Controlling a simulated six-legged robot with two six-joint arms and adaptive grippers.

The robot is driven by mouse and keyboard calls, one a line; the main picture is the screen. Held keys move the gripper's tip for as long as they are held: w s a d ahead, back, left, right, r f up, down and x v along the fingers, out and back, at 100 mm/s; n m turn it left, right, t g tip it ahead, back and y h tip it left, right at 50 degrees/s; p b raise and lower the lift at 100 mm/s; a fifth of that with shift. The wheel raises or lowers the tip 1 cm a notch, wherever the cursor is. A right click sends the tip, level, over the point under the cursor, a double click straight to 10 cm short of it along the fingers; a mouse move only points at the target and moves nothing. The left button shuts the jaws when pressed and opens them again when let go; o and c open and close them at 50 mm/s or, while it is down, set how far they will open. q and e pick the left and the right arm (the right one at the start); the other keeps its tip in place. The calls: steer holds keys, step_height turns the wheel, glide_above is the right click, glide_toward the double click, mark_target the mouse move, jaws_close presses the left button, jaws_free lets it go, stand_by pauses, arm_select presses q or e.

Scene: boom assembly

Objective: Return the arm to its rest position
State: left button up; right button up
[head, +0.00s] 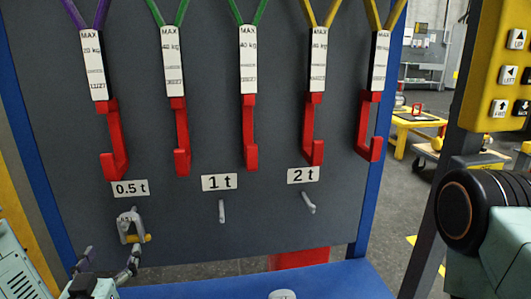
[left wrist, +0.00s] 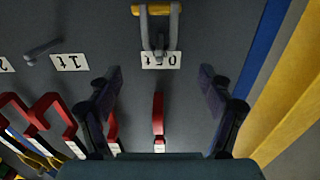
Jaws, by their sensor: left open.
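My left gripper (head: 109,262) is at the lower left of the head view, below a grey shackle (head: 125,228) with a yellow pin. The shackle hangs on the board under the 0.5 t label (head: 130,188). In the left wrist view my left gripper (left wrist: 160,83) has its dark fingers wide apart with nothing between them. The shackle (left wrist: 174,30) is beyond the fingertips there, apart from them. My right gripper is not in view; part of my right arm shows at the right edge of the head view.
Bare pegs stick out under the 1 t label (head: 219,182) and the 2 t label (head: 303,175). Several red hooks (head: 182,140) hang above on coloured slings. A blue ledge (head: 340,280) lies below the board. A yellow button panel (head: 497,65) stands at the right.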

mark_target(128, 220)
arm_select(q)
steer(key=x, duration=1.1)
steer(key=shift+w, duration=0.3)
steer(key=shift+r, duration=0.35)
steer(key=shift+s+r+p, duration=0.2)
steer(key=shift+s+p, duration=0.15)
steer(key=shift+w+f, duration=0.1)
steer(key=shift+f, duration=0.05)
